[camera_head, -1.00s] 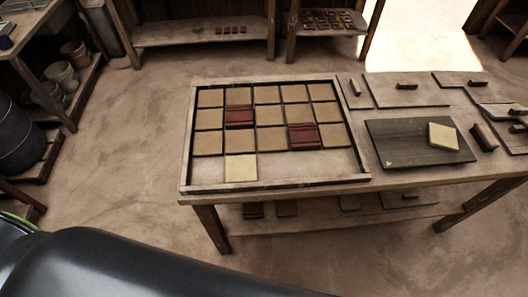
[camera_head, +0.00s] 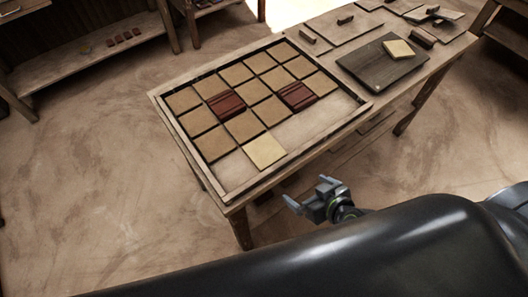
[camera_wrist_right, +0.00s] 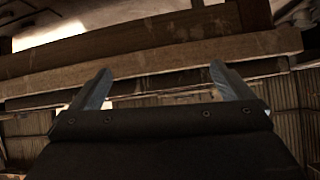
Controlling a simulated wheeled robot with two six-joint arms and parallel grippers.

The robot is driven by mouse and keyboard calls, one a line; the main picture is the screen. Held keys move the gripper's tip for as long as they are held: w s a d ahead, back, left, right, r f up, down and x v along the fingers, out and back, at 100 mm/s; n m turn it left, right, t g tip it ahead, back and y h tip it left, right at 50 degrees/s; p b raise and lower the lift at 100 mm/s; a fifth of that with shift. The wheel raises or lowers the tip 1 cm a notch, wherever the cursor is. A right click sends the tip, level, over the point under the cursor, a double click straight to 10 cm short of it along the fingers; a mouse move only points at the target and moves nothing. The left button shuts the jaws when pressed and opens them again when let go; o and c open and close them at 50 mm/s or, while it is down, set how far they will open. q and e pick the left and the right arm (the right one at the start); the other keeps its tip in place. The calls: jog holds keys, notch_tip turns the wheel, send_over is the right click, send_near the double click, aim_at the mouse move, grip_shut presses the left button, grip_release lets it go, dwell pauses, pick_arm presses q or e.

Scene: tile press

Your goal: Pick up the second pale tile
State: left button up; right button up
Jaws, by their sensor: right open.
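One pale tile (camera_head: 264,151) lies in the front row of the framed tray (camera_head: 222,181), beside the tan tiles. Another pale tile (camera_head: 398,48) lies on the dark board (camera_head: 352,66) at the right of the table. My right gripper (camera_head: 307,196) is open and empty, in front of the table's near edge and apart from both pale tiles. In the right wrist view its two fingers (camera_wrist_right: 158,88) are spread, with the table's wooden edge (camera_wrist_right: 150,55) beyond them. My left gripper is not in view.
Two dark red ridged tiles (camera_head: 226,104) sit among several tan tiles (camera_head: 220,143). The tray's front row is bare to the right of the pale tile. Boards with small handles (camera_head: 345,20) lie at the back right. A shelf (camera_head: 85,70) stands at the far left.

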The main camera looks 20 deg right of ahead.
notch_tip(320, 180, up, 9)
jog(key=a+n+t+y, duration=0.1)
jog(key=t, duration=0.1)
jog(key=p, duration=0.2)
send_near(265, 150)
jog(key=shift+w+a+f, duration=0.1)
jog(key=shift+w+a, duration=0.05)
jog(key=shift+w, duration=0.45)
jog(key=shift+w+a+f, duration=0.15)
jog(key=shift+w, duration=0.45)
jog(key=shift+w+a+f, duration=0.3)
jog(key=shift+w+f, duration=0.15)
jog(key=shift+w, duration=0.05)
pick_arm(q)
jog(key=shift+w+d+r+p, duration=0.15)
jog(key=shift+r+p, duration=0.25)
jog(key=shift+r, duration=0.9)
pick_arm(e)
jog(key=shift+f+x, duration=0.25)
jog(key=shift+x, duration=1.65)
jog(key=shift+s, duration=0.15)
jog(key=shift+c, duration=0.4)
jog(key=c, duration=0.9)
jog(key=shift+r, duration=0.1)
